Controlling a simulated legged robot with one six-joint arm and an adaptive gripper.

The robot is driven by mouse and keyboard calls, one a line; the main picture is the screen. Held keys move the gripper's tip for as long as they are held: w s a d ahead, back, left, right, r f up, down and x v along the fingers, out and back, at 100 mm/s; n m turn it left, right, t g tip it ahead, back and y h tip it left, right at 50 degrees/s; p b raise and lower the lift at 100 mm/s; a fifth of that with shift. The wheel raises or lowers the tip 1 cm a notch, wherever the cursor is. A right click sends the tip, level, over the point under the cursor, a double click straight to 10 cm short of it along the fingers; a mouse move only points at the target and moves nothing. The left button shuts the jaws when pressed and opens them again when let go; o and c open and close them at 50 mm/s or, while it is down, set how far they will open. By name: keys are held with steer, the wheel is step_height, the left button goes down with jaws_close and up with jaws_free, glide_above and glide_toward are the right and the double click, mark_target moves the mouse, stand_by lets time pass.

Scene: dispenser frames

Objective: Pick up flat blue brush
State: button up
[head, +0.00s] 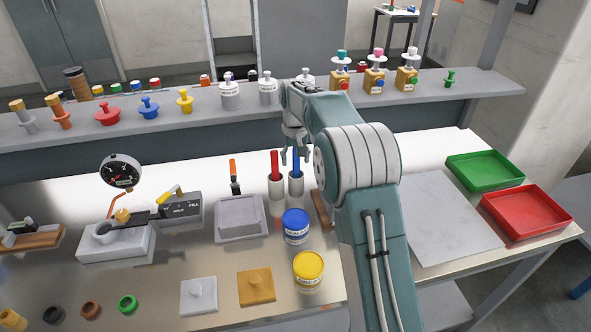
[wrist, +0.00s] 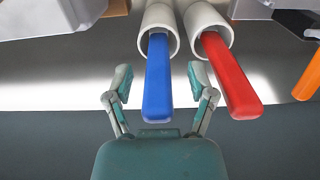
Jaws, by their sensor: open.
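The flat blue brush shows as a blue handle (head: 296,163) standing in a white cup (head: 296,185) on the bench, left of my arm. In the wrist view the blue handle (wrist: 158,85) sticks out of its white cup (wrist: 160,20), and its bristles are hidden inside. My gripper (head: 292,158) is open at the handle in the head view. In the wrist view my gripper's fingertips (wrist: 157,83) lie on either side of the blue handle with gaps showing, so nothing is gripped.
A red handle (head: 274,165) stands in a second white cup (head: 275,188) close beside, near my finger in the wrist view (wrist: 232,80). Blue (head: 296,226) and yellow (head: 308,270) cans stand in front. A shelf (head: 215,116) with bottles and knobs runs behind. An orange-handled tool (head: 233,170) stands left.

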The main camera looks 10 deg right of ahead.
steer(key=shift+f, duration=0.1)
jaws_close()
